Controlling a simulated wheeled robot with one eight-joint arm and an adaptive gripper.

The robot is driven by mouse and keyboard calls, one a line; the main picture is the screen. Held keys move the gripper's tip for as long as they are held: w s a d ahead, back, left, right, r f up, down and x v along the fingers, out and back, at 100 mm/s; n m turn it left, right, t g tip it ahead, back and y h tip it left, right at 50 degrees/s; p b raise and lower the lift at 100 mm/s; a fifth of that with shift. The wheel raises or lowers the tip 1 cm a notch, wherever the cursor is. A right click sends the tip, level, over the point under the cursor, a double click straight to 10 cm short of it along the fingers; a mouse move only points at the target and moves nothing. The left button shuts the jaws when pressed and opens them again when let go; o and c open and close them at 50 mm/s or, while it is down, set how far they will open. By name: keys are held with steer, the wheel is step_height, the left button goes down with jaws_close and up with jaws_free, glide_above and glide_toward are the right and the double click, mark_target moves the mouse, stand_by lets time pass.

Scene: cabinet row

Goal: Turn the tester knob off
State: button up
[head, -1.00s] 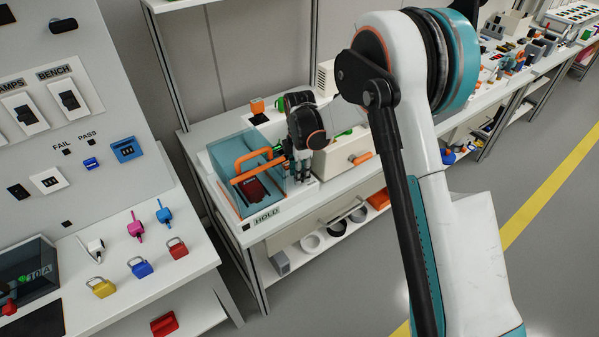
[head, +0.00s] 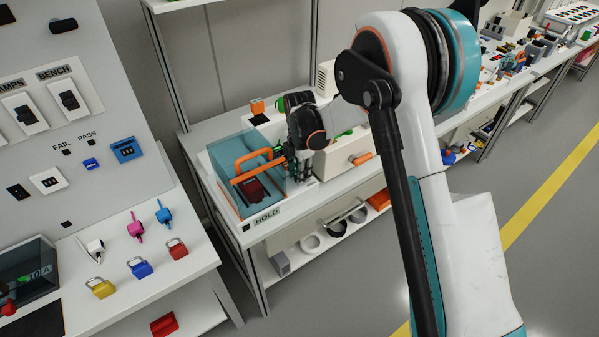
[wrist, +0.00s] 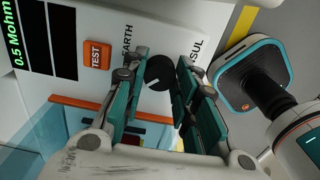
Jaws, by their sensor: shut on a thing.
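The tester panel (wrist: 68,78) is white in the wrist view, with green "0.5 Mohm" text, an orange TEST button (wrist: 97,54) and the labels EARTH and, partly hidden, "SUL". The round black tester knob (wrist: 159,73) has a pale pointer mark and sits between my fingertips. My gripper (wrist: 161,63) is shut on the knob, one teal and grey finger on each side. In the head view my gripper (head: 302,166) is at the bench beside the clear cover, and the knob is hidden there.
A clear teal box (head: 226,168) with an orange handle (head: 250,160) stands close left of my gripper. A white box (head: 338,164) stands close right. Padlocks, including a blue one (head: 139,267), sit on the nearer left bench. The floor aisle is clear.

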steer(key=o, duration=1)
steer(key=shift+o, duration=0.2)
steer(key=shift+r, duration=0.1)
step_height(320, 180, up, 12)
steer(key=s+d+r+m+t, duration=0.3)
steer(key=s+d+r+m, duration=0.9)
steer(key=s+r, duration=0.25)
steer(key=s+d+m+t, duration=0.2)
steer(key=s+d+m, duration=0.1)
steer(key=s+m, duration=0.3)
steer(key=s+d+f+m+t, duration=0.1)
steer(key=s+d+m+t, duration=0.1)
steer(key=s+d+m, duration=0.2)
steer(key=s+m, duration=0.3)
steer(key=s, duration=0.4)
steer(key=shift+d+f, duration=0.25)
steer(key=shift+f, duration=0.05)
